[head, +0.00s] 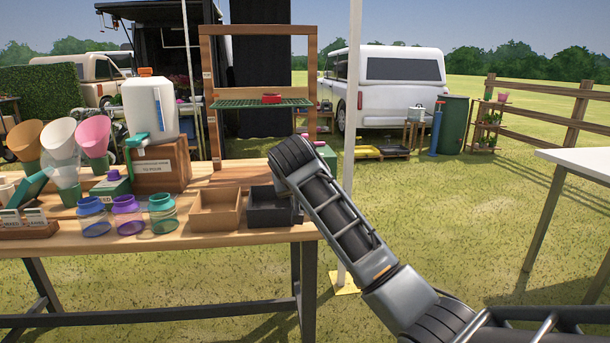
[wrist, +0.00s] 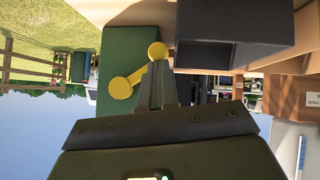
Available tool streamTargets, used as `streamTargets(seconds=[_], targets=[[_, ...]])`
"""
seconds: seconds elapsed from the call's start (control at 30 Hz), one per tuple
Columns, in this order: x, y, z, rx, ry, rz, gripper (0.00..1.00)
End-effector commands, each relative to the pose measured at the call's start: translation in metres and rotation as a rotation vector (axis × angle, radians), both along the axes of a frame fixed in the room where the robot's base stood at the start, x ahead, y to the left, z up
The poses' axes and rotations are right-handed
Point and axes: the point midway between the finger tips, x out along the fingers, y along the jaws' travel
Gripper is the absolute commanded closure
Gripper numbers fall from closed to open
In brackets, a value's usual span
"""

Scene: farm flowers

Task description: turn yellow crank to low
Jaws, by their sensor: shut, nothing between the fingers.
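The yellow crank (wrist: 137,74) shows in the wrist view, which is upside down. It is a short bar with a round end at upper right and another at lower left, set on a green box (wrist: 118,42). My gripper (wrist: 159,66) is shut and empty. Its fingertips overlap the crank in the picture, close by its upper-right round end; I cannot tell whether they touch. In the head view the green box (head: 328,156) shows partly behind my arm. The crank and my gripper are hidden there.
A dark open tray (head: 262,212) and a brown wooden tray (head: 214,212) sit at the table's right end; the dark tray also shows near the crank in the wrist view (wrist: 235,55). A wooden frame (head: 205,90) stands behind. A white pole (head: 352,110) rises beside my arm.

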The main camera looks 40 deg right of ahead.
Motion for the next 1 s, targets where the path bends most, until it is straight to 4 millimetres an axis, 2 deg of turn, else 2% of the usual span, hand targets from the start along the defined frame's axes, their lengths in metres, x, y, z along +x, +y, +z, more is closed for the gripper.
streamTargets(seconds=[0.4,1.0], targets=[[-0.003,-0.005,-0.021,-0.267,0.183,-0.001,1.0],[-0.006,-0.009,-0.03,-0.267,0.181,-0.001,1.0]])
